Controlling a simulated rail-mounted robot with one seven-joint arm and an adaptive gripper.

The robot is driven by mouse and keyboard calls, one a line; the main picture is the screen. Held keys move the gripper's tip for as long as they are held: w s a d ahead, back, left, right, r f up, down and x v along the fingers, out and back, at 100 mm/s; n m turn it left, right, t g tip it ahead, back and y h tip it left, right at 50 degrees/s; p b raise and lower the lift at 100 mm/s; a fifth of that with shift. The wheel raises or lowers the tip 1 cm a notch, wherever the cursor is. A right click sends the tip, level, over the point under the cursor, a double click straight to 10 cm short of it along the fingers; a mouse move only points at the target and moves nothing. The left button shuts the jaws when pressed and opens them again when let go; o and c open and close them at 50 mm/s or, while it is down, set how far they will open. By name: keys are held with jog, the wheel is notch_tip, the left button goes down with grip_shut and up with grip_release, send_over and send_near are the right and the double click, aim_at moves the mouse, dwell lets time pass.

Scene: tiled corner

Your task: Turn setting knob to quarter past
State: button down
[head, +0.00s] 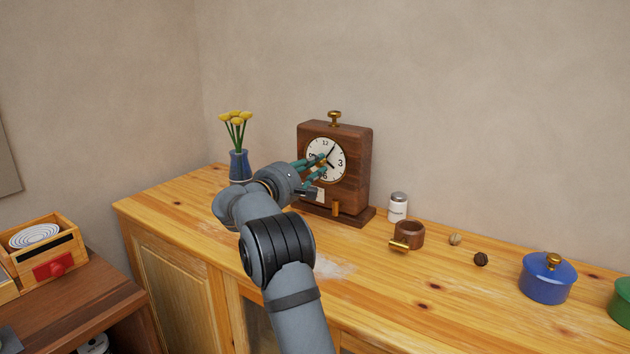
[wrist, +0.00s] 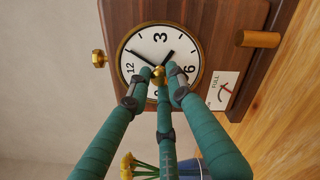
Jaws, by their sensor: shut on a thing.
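The wooden clock (head: 355,150) stands upright on the sideboard, with a white dial (head: 336,151). In the wrist view the dial (wrist: 183,40) appears turned, with 12 at left and 3 at top. A brass knob (wrist: 158,73) sits at the dial's centre. My gripper (head: 324,164) reaches the dial from the left. Its green fingers (wrist: 159,78) are shut on the brass knob, which they partly cover along with the dial's lower part.
A blue vase with yellow flowers (head: 238,165) stands left of the clock, close to my wrist. A white jar (head: 398,206), a wooden cup (head: 410,233), two nuts and a blue pot (head: 546,281) stand to the right. A brass knob (head: 335,116) tops the clock.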

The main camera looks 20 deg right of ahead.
jog(key=m+b, duration=0.6)
jog(key=shift+w+a+f, duration=0.15)
jog(key=shift+a+f, duration=0.1)
jog(key=shift+f, duration=0.15)
jog(key=m+b, duration=0.1)
jog(key=m, duration=0.1)
jog(key=m+b, duration=0.1)
jog(key=m, duration=0.1)
jog(key=shift+r, duration=0.3)
jog(key=shift+r+m+b, duration=0.15)
jog(key=shift+m+b, duration=0.35)
jog(key=shift+m, duration=0.2)
jog(key=shift+r, duration=0.15)
jog(key=c, duration=1.7)
grip_release()
jog(key=shift+w, duration=0.1)
jog(key=shift+o, duration=0.6)
jog(key=shift+d, duration=0.1)
jog(key=v, duration=1.2)
